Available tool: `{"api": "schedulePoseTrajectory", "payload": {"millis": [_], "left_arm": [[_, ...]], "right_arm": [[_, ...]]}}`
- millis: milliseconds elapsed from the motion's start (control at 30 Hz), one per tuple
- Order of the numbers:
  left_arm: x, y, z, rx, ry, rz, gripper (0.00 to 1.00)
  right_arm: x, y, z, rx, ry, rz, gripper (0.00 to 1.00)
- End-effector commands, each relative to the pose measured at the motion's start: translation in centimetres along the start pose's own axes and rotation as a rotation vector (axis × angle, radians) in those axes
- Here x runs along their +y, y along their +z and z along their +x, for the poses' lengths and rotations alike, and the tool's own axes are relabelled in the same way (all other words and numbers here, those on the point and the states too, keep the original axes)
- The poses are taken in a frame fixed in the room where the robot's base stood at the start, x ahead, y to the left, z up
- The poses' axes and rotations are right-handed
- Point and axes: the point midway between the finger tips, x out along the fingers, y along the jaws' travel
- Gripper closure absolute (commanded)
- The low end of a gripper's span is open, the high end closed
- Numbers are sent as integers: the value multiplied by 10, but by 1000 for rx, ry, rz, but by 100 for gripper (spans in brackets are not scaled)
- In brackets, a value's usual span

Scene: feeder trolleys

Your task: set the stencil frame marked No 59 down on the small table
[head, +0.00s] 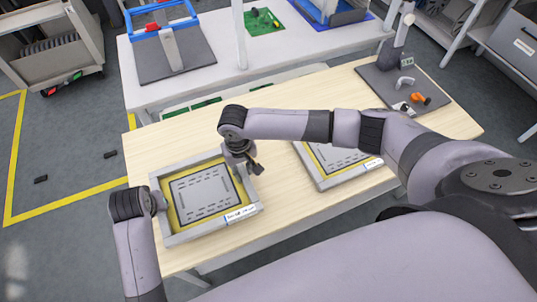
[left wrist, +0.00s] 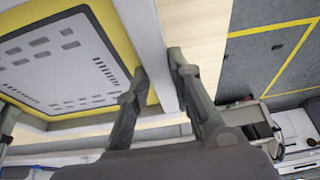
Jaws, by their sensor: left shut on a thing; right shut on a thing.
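A stencil frame (head: 183,238) with grey rails, a yellow border and a pale slotted sheet is at the left end of the wood-topped table (head: 300,205). The writing on its white label is too small to read. My left gripper (head: 158,200) is shut on its left rail; the left wrist view shows the fingers (left wrist: 158,66) on both sides of that rail. My right gripper (head: 250,170) is shut on the opposite rail. The frame looks level, on or just above the tabletop; I cannot tell which. A second, similar frame (head: 327,183) lies further right, partly hidden by my right arm.
A dark mat (head: 432,92) with small orange and white items and a stand is at the table's far right. Behind is a white bench (head: 215,90) with a blue fixture (head: 163,18). A trolley (head: 55,40) stands back left. Bare wood lies between the frames.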

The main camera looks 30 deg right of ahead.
Motion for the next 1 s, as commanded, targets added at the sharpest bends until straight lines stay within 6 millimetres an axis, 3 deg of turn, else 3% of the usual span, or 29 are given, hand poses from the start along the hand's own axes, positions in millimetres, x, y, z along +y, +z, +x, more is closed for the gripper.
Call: {"api": "schedulePoseTrajectory", "payload": {"millis": [567,1000], "left_arm": [[-2,3,7,1,-6,-1,100],[-2,12,29,1,-6,-1,100]], "right_arm": [[3,-1,8,1,6,3,100],[3,-1,32,1,6,3,100]]}}
